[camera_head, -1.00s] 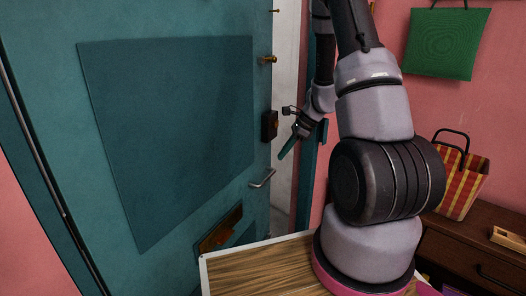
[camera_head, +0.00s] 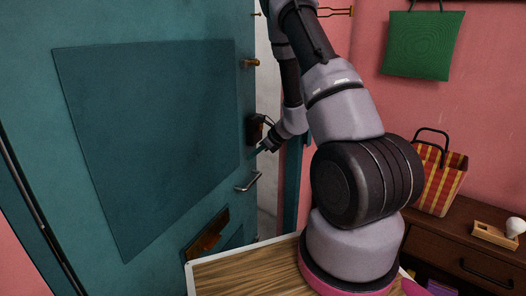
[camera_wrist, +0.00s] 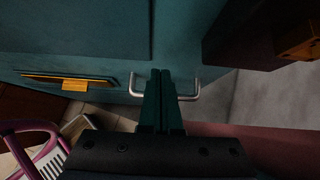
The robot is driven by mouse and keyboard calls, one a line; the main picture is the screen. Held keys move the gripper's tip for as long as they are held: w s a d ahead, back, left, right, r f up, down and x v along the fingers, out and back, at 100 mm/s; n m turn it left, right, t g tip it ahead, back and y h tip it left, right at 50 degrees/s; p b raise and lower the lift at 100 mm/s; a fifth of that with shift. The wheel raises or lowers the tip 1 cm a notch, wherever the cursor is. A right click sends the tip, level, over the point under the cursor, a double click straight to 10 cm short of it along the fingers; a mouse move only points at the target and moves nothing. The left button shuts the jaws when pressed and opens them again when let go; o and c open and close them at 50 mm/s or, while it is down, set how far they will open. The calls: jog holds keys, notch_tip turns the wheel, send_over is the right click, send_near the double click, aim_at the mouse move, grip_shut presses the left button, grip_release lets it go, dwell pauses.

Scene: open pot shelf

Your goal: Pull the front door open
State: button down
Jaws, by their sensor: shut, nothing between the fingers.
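The teal front door (camera_head: 80,195) fills the left of the head view. It stands ajar, with a pale gap between its edge and the teal frame. A silver bar handle (camera_head: 248,182) sits low near the door's free edge.
A brass mail slot (camera_head: 207,235) and brass knob (camera_head: 250,63) are on the door. A wooden-topped surface (camera_head: 235,270) is in front. To the right are a dark drawer unit (camera_head: 470,250), a striped bag (camera_head: 440,180) and a green hanging bag (camera_head: 424,44).

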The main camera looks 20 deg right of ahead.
jog(key=shift+w+a, duration=0.85)
jog(key=shift+a, duration=0.05)
jog(key=shift+r, duration=0.1)
